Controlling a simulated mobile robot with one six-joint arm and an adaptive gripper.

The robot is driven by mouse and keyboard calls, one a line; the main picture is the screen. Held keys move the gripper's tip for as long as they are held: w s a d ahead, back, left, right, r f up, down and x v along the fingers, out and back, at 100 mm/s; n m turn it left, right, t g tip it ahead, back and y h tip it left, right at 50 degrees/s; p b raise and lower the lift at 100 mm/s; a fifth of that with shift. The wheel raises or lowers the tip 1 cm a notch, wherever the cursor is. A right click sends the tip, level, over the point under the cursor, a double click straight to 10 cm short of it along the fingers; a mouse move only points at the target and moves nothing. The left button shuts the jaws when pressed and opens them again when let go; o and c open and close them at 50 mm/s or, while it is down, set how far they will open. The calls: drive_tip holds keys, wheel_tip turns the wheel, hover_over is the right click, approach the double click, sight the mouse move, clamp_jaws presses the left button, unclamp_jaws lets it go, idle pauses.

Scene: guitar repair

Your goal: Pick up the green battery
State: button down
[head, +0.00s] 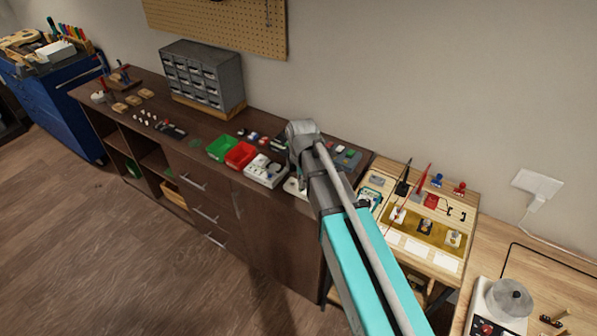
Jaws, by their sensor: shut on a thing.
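My arm reaches from the bottom right across the dark cabinet top, and its grey end joint is over the right part of that top. My gripper is hidden behind my arm, so its fingers and anything between them do not show. I cannot make out a green battery for certain. Small items, some with green on them, lie on the cabinet top around my arm, too small to identify.
The dark cabinet (262,220) holds a green bin (221,147), a red bin (241,155), a white tray (265,171) and a grey drawer unit (203,75). A wooden workbench (440,262) with tools adjoins on the right. The floor in front is clear.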

drive_tip(key=shift+s+d+r, duration=0.15)
drive_tip(key=shift+s+r, duration=0.1)
drive_tip(key=shift+s, duration=0.3)
drive_tip(key=shift+r+p, duration=0.15)
drive_tip(key=shift+p, duration=0.15)
drive_tip(key=shift+r+p, duration=1.8)
drive_tip(key=shift+r, duration=0.05)
idle(0.7)
wheel_tip(320, 180, down, 5)
drive_tip(key=b, duration=0.5)
drive_tip(key=shift+f, duration=0.15)
drive_tip(key=shift+s, duration=0.1)
